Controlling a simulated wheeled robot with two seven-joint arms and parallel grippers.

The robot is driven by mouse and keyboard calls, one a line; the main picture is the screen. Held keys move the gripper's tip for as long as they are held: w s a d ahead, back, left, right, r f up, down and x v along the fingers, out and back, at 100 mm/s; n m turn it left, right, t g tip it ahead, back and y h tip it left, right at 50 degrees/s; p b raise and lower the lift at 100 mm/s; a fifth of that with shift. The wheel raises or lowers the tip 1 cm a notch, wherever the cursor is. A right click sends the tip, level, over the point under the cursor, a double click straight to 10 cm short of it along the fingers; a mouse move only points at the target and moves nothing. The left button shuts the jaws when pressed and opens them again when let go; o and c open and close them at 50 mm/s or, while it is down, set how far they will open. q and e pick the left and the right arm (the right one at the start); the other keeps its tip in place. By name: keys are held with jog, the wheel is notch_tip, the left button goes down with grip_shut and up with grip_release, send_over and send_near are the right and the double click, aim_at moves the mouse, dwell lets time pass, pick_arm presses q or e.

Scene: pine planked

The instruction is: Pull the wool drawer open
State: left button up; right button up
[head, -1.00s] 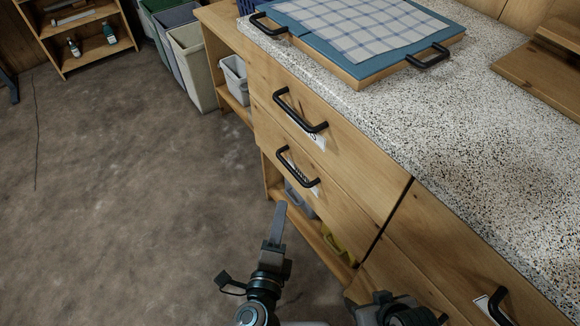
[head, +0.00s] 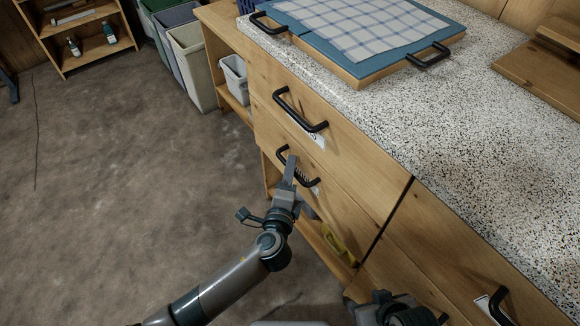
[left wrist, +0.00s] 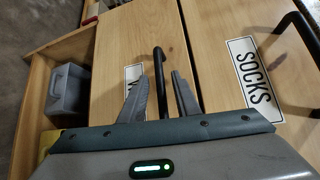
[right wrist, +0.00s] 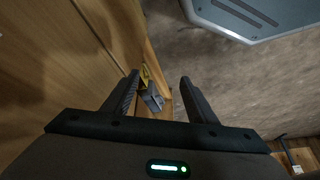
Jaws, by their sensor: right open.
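The wool drawer (head: 345,205) is the lower of two stacked drawers and looks closed. Its label (left wrist: 132,74) shows only a "W" in the left wrist view; the rest is hidden by my finger. Its black bar handle (head: 283,152) also shows in the left wrist view (left wrist: 160,65). My left gripper (head: 290,165) is at this handle. In the left wrist view its fingers (left wrist: 160,88) stand apart, one on each side of the bar, with gaps visible. My right gripper (right wrist: 160,95) is open and empty, low beside the cabinet front.
The socks drawer (left wrist: 245,75), with its own black handle (head: 300,112), is directly above. Bins (head: 192,65) stand beyond the cabinet. The floor (head: 130,180) at left is clear.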

pick_arm(q)
jog(key=shift+w+d+f, duration=0.1)
jog(key=shift+w, duration=0.55)
grip_shut()
